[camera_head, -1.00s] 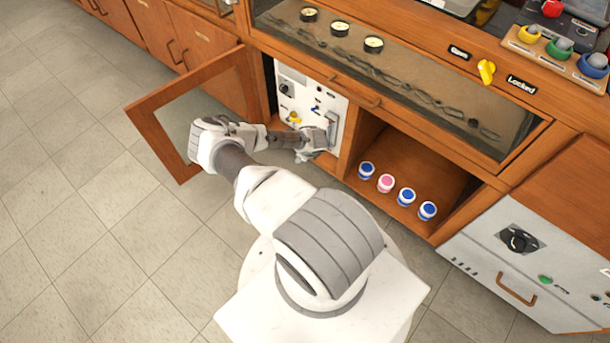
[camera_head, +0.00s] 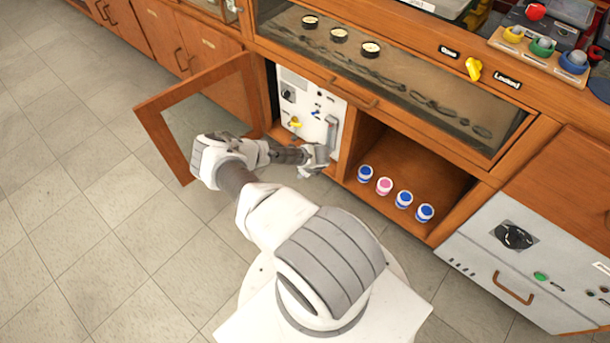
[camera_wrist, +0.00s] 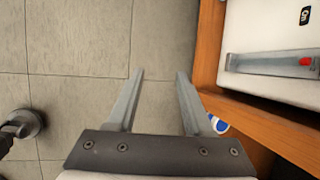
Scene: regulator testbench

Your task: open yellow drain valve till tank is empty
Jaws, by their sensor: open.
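A small yellow valve knob (camera_head: 295,124) sits on the white panel (camera_head: 292,79) inside the open cabinet in the head view. I take it to be the drain valve. A grey tank gauge or slot (camera_head: 331,130) is on the panel's right side. It also shows as a grey bar with a red mark (camera_wrist: 275,62) in the wrist view. My gripper (camera_head: 318,160) is in front of the panel's lower right, apart from the yellow knob. In the wrist view its fingers (camera_wrist: 158,75) are open and empty, with floor between them. The tank's level is not clear.
An open cabinet door (camera_head: 160,135) stands left of my arm. An open shelf to the right holds several blue- and pink-lidded jars (camera_head: 384,186). A yellow knob (camera_head: 473,68) sits between labels on the upper ledge. The tiled floor (camera_head: 90,230) at left is clear.

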